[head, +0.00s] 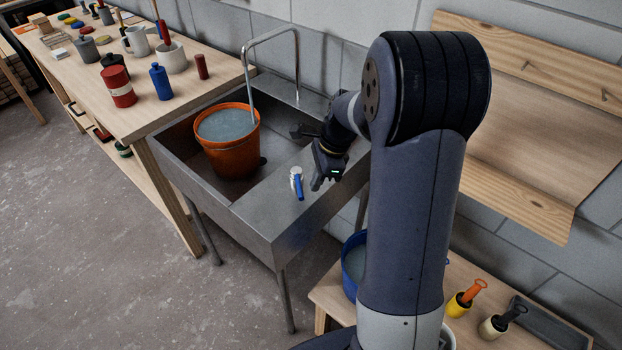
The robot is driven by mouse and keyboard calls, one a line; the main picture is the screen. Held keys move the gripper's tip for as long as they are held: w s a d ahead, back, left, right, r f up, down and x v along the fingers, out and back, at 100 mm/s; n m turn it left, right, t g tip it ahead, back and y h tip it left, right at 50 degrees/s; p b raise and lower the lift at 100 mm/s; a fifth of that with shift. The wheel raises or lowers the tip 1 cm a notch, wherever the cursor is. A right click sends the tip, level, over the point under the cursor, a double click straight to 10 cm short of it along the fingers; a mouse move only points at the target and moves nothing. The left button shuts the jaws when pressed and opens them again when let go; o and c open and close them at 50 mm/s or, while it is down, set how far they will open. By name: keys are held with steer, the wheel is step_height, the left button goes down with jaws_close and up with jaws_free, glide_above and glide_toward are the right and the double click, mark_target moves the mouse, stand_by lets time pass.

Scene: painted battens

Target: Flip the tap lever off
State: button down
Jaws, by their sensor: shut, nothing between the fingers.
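The tap lever (298,186) is a small blue handle on a pale round base, on the flat right part of the metal sink (257,218). The lever points toward the front of the sink. The tap spout (272,37) is a tall bent metal pipe that comes down at the orange bucket (244,165). The bucket stands in the basin and holds water up near its rim. My gripper (316,187) is shut and empty, just right of the lever and seemingly a little apart from it.
A wooden workbench (140,118) with cups, tins and bottles stands left of the sink. A low bench (495,325) at the lower right carries a blue bucket (353,266) and several handled tools. A wooden wall rack (520,195) is behind my arm. The floor at the front left is clear.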

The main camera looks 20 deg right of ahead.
steer(key=shift+a+f, duration=0.15)
steer(key=shift+a, duration=0.6)
